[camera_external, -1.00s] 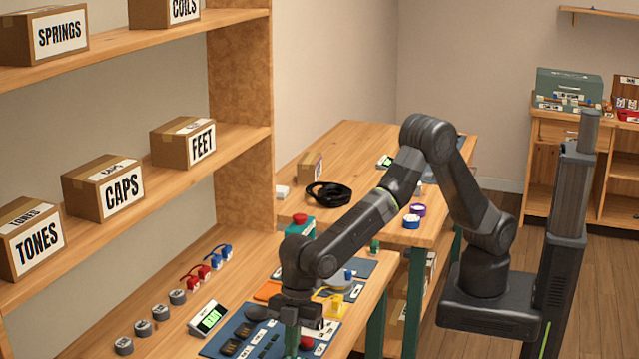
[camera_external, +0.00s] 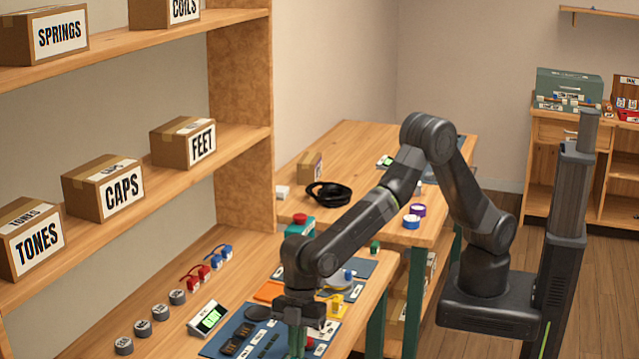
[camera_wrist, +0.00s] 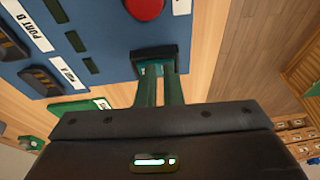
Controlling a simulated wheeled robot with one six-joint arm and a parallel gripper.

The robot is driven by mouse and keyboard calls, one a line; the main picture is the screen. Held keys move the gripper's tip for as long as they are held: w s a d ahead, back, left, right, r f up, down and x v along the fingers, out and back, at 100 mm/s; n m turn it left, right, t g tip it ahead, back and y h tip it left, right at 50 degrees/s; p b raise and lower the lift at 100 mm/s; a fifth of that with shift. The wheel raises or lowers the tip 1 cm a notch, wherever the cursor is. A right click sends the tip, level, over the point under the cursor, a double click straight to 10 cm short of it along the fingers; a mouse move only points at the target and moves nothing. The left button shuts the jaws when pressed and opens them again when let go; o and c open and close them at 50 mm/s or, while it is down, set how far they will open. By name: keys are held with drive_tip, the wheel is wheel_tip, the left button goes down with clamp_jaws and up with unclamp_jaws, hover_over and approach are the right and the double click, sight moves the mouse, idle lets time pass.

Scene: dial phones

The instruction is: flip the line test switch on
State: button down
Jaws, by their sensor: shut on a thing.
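A dark switch housing (camera_wrist: 155,54), likely the line test switch, sits at the edge of the blue panel (camera_wrist: 105,38) in the wrist view. My gripper (camera_wrist: 158,72) has its green fingers closed together at this housing, over its lever. The fingers hide most of the lever, so I cannot tell which way it is set. In the external view my gripper (camera_external: 297,345) points down at the front of the blue panel (camera_external: 222,345), and the switch is hidden behind it.
A red round button (camera_wrist: 145,6) is close beside the switch. Dark ports (camera_wrist: 52,80) with PORT labels lie on the panel. In the external view a lit display (camera_external: 208,319), grey knobs (camera_external: 142,328) and a yellow part (camera_external: 336,304) are nearby. A shelf (camera_external: 235,145) stands at left.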

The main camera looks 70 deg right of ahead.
drive_tip(key=shift+s+f, duration=0.2)
drive_tip(key=shift+s, duration=0.05)
drive_tip(key=shift+r, duration=0.3)
wheel_tip(320, 180, up, 3)
drive_tip(key=shift+w+a+r+p, duration=0.1)
drive_tip(key=shift+a+p, duration=0.05)
drive_tip(key=shift+p, duration=1)
drive_tip(key=w+v, duration=0.1)
drive_tip(key=v, duration=0.9)
drive_tip(key=shift+w+r+b, duration=0.25)
drive_tip(key=shift+r+b, duration=0.05)
drive_tip(key=shift+b, duration=0.15)
drive_tip(key=shift+f, duration=0.15)
